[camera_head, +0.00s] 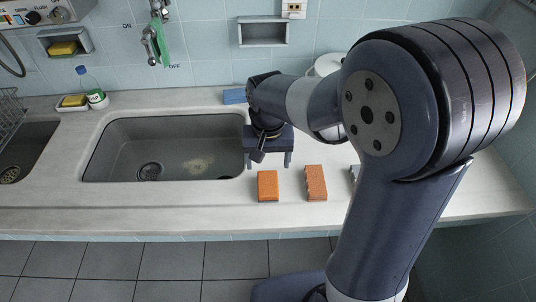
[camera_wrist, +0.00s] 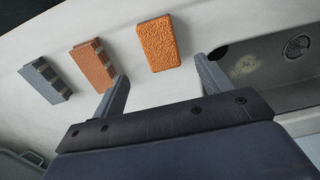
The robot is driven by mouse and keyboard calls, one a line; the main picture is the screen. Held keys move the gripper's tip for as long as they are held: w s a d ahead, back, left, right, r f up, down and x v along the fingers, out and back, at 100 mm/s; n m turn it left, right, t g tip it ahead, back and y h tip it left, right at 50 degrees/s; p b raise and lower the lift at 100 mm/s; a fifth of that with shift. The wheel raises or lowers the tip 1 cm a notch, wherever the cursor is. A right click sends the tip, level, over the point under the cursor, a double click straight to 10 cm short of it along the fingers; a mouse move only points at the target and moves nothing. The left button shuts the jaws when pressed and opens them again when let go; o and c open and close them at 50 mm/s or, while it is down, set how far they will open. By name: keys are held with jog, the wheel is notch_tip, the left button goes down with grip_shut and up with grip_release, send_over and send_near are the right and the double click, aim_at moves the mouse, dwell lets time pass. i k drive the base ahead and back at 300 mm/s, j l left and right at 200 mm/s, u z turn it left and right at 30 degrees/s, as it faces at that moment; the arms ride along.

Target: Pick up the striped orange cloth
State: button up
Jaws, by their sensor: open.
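The striped orange cloth (camera_head: 316,182) is a folded block on the counter, right of a plain orange block (camera_head: 268,186). In the wrist view the striped cloth (camera_wrist: 92,66) shows grey bands along its side and lies beyond my left fingertip. My gripper (camera_wrist: 162,86) is open and empty, its fingers apart, with the plain orange block (camera_wrist: 157,43) beyond the gap between them.
A grey striped block (camera_wrist: 45,80) lies beside the striped orange cloth; my arm partly hides it in the head view (camera_head: 354,173). The sink (camera_head: 110,140) opens to the left. A blue block (camera_head: 234,96) lies behind my gripper. The front counter strip is clear.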

aim_at(317, 190)
jog(key=u, duration=3.1)
jog(key=z, duration=3.2)
jog(key=l+u, duration=0.65)
jog(key=k, duration=0.05)
